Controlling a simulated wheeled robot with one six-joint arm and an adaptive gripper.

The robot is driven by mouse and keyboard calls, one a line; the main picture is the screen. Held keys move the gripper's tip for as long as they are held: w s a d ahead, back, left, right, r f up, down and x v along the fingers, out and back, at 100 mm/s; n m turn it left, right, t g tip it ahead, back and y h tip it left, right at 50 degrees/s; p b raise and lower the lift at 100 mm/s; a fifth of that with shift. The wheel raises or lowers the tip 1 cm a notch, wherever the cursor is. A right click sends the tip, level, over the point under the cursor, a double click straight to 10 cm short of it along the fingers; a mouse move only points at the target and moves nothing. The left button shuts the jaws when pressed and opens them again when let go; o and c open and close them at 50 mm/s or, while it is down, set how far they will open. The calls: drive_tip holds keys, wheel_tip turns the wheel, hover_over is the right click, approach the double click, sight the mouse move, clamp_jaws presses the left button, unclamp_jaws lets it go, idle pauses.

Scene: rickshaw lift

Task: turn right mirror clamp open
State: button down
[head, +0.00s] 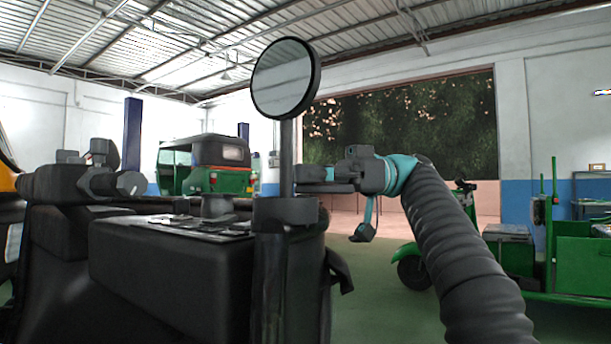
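The round mirror (286,78) stands upright on a dark stem (287,160) at the picture's middle. The stem meets a dark cylindrical collar (286,212), which looks like the clamp, on the vehicle's front. My gripper (308,180) reaches in from the right at the end of my dark arm with a teal wrist. Its dark fingers lie level, just above the collar and close to the stem's right side. I cannot tell whether they touch the stem or clamp, or how far apart they are. The clamp's far side is hidden.
The dark vehicle body (170,265) and handlebar parts (105,182) fill the lower left. A green rickshaw (208,165) stands behind. A green cart (570,262) is at the right. Green floor lies open between, under my arm.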

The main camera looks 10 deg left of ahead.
idle(0.3)
drive_tip(key=c, duration=0.8)
unclamp_jaws()
drive_tip(key=shift+r+m+t+y+p, duration=0.1)
drive_tip(key=shift+m+t+y+p, duration=0.2)
drive_tip(key=shift+m+t, duration=0.1)
drive_tip(key=shift+m+t+y, duration=0.3)
drive_tip(key=shift+t+y, duration=0.1)
drive_tip(key=shift+t, duration=0.1)
